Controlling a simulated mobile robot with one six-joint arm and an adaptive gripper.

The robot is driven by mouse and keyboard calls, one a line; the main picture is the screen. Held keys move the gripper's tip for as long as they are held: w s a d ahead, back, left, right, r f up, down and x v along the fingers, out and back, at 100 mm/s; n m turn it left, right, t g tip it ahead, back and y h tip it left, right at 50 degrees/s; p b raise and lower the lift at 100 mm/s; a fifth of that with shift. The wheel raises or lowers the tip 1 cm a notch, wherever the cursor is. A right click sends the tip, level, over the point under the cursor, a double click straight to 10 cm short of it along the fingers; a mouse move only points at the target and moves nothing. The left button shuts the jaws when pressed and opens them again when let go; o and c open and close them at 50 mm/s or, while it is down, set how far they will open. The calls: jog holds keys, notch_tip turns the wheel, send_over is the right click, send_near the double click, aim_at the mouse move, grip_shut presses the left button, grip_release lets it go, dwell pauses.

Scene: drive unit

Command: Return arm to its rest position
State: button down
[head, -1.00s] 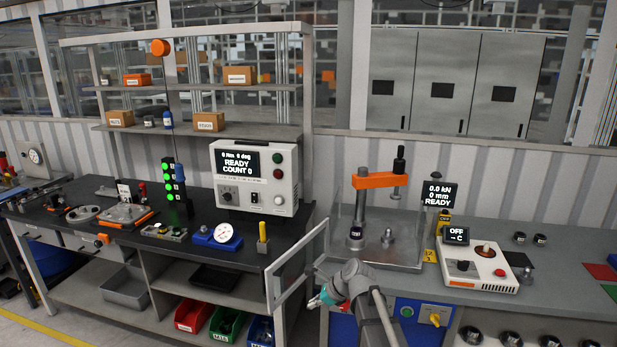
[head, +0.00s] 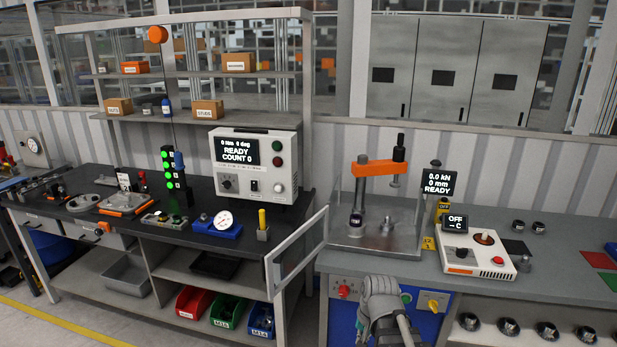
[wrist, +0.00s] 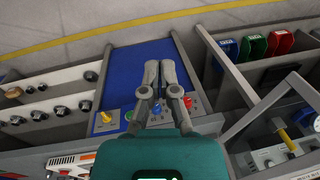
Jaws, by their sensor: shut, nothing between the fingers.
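My arm (head: 382,308) shows at the bottom of the head view, in front of the blue panel under the right bench. My gripper is hidden behind it in that view. In the wrist view my gripper (wrist: 161,66) has its two grey fingers side by side, shut and empty. The fingers appear over the blue panel (wrist: 140,57) and the control knobs. I cannot tell how far they are from it.
The press (head: 378,200) stands on the right bench (head: 560,270), with its open guard door (head: 297,255) to the left of my arm. A white control box (head: 478,255) is to its right. Red, green and blue bins (head: 228,311) sit on the left bench's low shelf.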

jog(key=s+d+n, duration=0.1)
jog(key=n, duration=0.1)
jog(key=s+d+n+h, duration=0.1)
jog(key=s+d, duration=0.1)
jog(key=shift+s+d+n+g, duration=0.1)
jog(key=shift+s+n+g, duration=0.2)
jog(key=shift+n, duration=0.1)
dwell(0.4)
